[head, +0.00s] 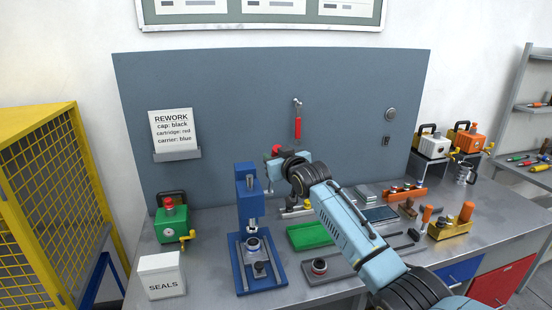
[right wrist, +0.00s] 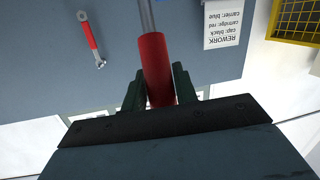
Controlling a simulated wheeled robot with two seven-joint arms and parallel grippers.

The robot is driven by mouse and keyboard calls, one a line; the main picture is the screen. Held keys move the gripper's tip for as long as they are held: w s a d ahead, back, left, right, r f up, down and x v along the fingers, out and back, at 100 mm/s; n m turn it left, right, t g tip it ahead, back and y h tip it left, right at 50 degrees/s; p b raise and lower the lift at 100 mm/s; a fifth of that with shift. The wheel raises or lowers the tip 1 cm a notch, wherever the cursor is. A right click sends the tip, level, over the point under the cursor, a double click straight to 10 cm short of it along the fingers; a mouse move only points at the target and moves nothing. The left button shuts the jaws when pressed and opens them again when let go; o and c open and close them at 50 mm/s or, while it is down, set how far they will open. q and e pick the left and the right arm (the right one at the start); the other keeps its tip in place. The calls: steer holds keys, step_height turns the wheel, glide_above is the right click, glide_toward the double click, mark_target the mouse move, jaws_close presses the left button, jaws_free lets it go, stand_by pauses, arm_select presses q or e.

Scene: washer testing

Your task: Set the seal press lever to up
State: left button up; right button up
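The blue seal press (head: 247,190) stands on the bench with its base plate (head: 262,278) toward me. Its lever has a red grip; the red end (head: 277,150) shows above the press's right side in the head view. In the right wrist view the red grip (right wrist: 156,65) sits between my green fingers, with a grey rod (right wrist: 147,15) running beyond it. My right gripper (head: 279,163) is shut on this grip, a finger against each side (right wrist: 160,88). The gripper and arm hide most of the lever in the head view, so its exact angle is unclear. My left gripper is not in view.
A green device (head: 172,225) and a white SEALS box (head: 162,275) stand left of the press. A green tray (head: 308,237) and a grey fixture (head: 325,268) lie to its right, partly under my arm. A red-handled wrench (head: 297,125) hangs on the panel behind.

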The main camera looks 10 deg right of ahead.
steer(key=o, duration=0.4)
steer(key=shift+w, duration=0.2)
steer(key=shift+s+f, duration=0.1)
steer(key=shift+s, duration=0.15)
steer(key=shift+s, duration=0.15)
steer(key=b+v, duration=0.1)
steer(key=v, duration=1.1)
steer(key=shift+s+d, duration=0.1)
steer(key=shift+s, duration=0.3)
